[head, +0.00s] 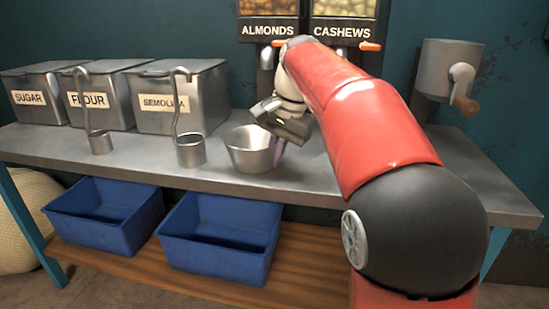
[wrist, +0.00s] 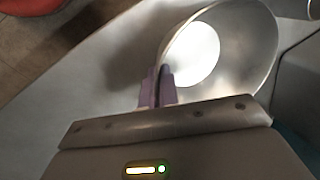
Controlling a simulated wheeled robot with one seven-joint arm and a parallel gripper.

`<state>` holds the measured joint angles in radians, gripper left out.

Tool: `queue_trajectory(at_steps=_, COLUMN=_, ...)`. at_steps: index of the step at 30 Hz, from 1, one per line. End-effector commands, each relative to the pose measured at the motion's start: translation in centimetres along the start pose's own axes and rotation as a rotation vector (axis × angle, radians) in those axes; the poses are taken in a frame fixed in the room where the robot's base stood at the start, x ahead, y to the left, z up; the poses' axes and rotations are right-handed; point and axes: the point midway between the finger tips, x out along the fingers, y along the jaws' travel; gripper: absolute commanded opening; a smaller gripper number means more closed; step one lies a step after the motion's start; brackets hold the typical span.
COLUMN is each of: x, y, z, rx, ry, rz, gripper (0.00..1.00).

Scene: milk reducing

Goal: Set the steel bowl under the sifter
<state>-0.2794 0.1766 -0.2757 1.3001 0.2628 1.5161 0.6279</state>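The steel bowl (head: 247,150) appears to rest on the steel counter, left of my arm. My gripper (head: 278,150) is at its right rim; one purple finger shows there. In the wrist view, the two purple fingers of my gripper (wrist: 163,72) are close together, pinching the rim of the bowl (wrist: 246,48). The grey cylinder with a crank and wooden knob, apparently the sifter (head: 437,68), is on the wall at the right. My arm hides the counter below it in part.
Two ladles (head: 190,152) (head: 100,142) stand left of the bowl, before the sugar, flour and semolina bins (head: 182,97). Almond and cashew dispensers (head: 268,30) hang behind my arm. Blue crates (head: 222,255) sit on the lower shelf. The counter's right end (head: 500,195) looks clear.

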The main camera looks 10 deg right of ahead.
Motion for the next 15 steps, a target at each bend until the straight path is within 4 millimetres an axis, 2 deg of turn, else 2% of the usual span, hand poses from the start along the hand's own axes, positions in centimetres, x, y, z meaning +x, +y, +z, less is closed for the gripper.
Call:
queue_trajectory(at_steps=9, x=0.25, y=0.06, z=0.0, rx=0.0, ry=0.001, rz=-0.001, gripper=0.0)
queue_trajectory(at_steps=12, x=0.16, y=0.02, z=-0.01, rx=0.0, ry=0.001, rz=-0.001, gripper=0.15)
queue_trajectory(at_steps=14, x=0.16, y=0.02, z=-0.01, rx=0.0, ry=0.001, rz=-0.001, gripper=0.23)
queue_trajectory(at_steps=15, x=0.16, y=0.02, z=-0.01, rx=0.0, ry=0.001, rz=-0.001, gripper=0.24)
